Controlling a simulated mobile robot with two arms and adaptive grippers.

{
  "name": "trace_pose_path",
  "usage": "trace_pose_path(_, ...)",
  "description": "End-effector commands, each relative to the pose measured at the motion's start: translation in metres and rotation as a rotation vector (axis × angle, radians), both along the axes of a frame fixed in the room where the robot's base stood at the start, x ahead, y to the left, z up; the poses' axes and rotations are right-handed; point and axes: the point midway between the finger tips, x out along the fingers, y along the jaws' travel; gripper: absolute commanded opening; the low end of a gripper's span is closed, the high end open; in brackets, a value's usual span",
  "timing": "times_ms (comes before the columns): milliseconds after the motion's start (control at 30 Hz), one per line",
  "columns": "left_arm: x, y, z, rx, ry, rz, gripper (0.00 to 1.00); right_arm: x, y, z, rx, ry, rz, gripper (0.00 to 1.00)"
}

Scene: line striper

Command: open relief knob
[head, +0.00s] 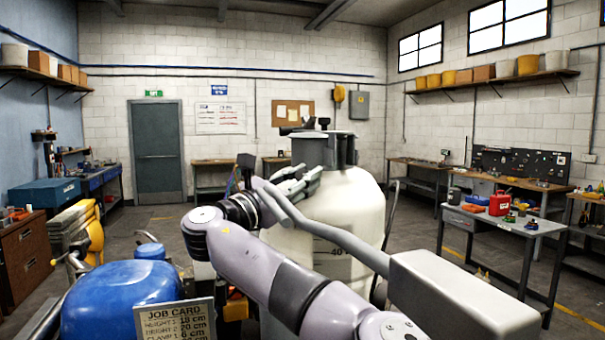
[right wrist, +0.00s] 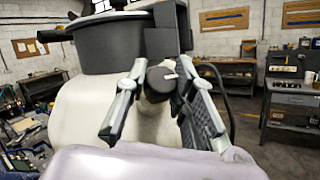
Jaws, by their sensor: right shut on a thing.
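The relief knob (right wrist: 160,82) is a dark round knob with a pale pointer mark, on the side of the white tank near its grey top in the right wrist view. My right gripper (right wrist: 163,68) has a finger on each side of the knob and is shut on it. In the head view, my right gripper (head: 297,182) is against the upper left of the white tank (head: 345,215), and I cannot make out the knob there. My left gripper is not in view.
A blue rounded part (head: 120,300) of the machine and a job card (head: 175,322) are at the lower left. A dark hose or handle (right wrist: 222,95) curves right of the knob. A grey work table (head: 505,225) with a red can stands at the right. Open floor lies between tank and table.

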Motion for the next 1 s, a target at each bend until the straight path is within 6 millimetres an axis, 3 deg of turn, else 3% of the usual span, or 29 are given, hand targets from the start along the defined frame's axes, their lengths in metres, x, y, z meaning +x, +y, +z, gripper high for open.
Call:
trace_pose_path(367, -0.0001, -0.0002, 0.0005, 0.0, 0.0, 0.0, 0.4, -0.0002, -0.0003, 0.0011, 0.002, -0.003, -0.003, 0.0)
trace_pose_path(400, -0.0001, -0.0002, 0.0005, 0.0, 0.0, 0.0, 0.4, -0.0002, -0.0003, 0.0011, 0.002, -0.003, -0.003, 0.24)
trace_pose_path(700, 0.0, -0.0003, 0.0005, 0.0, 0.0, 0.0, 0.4, -0.0001, -0.0001, 0.0008, 0.002, -0.003, -0.001, 0.44)
trace_pose_path(1000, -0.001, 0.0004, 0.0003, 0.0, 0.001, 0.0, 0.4, -0.0001, 0.0, 0.0006, 0.002, -0.002, -0.002, 0.44)
